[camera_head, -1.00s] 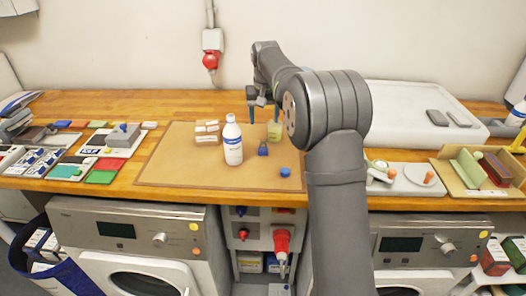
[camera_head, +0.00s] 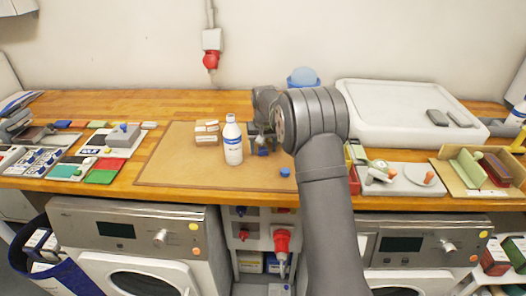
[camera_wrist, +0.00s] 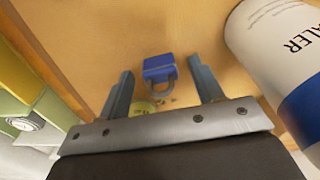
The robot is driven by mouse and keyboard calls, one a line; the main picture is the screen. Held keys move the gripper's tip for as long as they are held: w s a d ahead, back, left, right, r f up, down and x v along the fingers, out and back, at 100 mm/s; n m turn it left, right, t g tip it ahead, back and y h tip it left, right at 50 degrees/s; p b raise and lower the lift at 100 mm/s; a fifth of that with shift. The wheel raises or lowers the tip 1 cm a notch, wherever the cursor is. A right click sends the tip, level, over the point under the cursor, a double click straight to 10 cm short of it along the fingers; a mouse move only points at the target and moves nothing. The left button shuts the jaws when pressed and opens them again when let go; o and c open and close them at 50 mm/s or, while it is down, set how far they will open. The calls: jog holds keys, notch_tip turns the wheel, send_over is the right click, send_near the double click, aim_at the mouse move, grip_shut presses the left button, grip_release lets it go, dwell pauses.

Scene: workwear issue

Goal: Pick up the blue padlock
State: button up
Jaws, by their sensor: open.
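The blue padlock (camera_wrist: 159,68) lies on the brown mat, its grey shackle toward my gripper in the wrist view. My gripper (camera_wrist: 161,74) is open and empty. Its two fingers stand to the left and right of the padlock in the wrist view, with gaps on both sides. I cannot tell how far the fingertips are above the mat.
A white bottle with a blue label (camera_head: 233,142) stands close by; it also shows in the wrist view (camera_wrist: 288,55). A small blue object (camera_head: 285,172) lies nearer the mat's front edge.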

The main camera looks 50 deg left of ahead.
jog(key=shift+f, duration=0.15)
jog(key=c, duration=1.1)
